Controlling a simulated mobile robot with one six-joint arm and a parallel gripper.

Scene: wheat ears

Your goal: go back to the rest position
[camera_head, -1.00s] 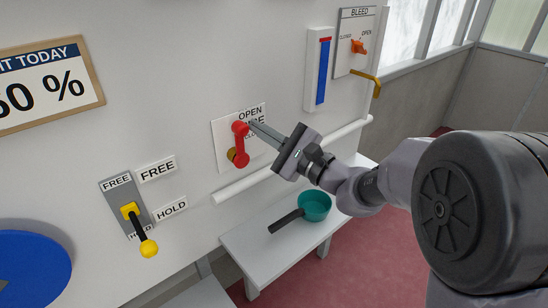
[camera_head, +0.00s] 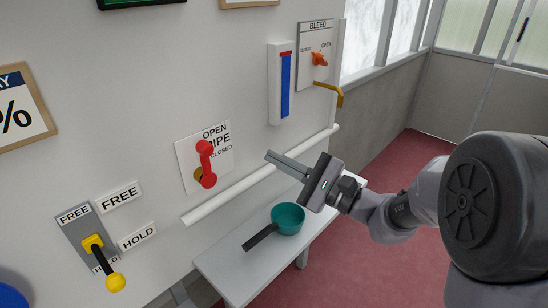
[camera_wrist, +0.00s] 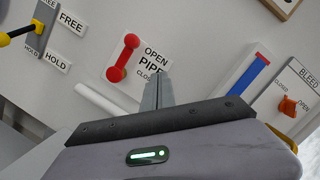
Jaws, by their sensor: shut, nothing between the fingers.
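My gripper (camera_head: 270,155) is shut and empty. It hangs in front of the white wall panel, to the right of the red pipe handle (camera_head: 206,165) and apart from it. The red handle points up, toward the OPEN label. In the wrist view, the shut fingers (camera_wrist: 157,82) point at the panel, and the red handle (camera_wrist: 123,58) is to their upper left.
A yellow-knobbed lever (camera_head: 103,262) points down at HOLD. A teal pan (camera_head: 288,218) sits on a white shelf (camera_head: 222,268) below my gripper. A white pipe (camera_head: 250,182), a blue gauge (camera_head: 285,85) and an orange bleed knob (camera_head: 319,59) are on the panel. Red floor lies right.

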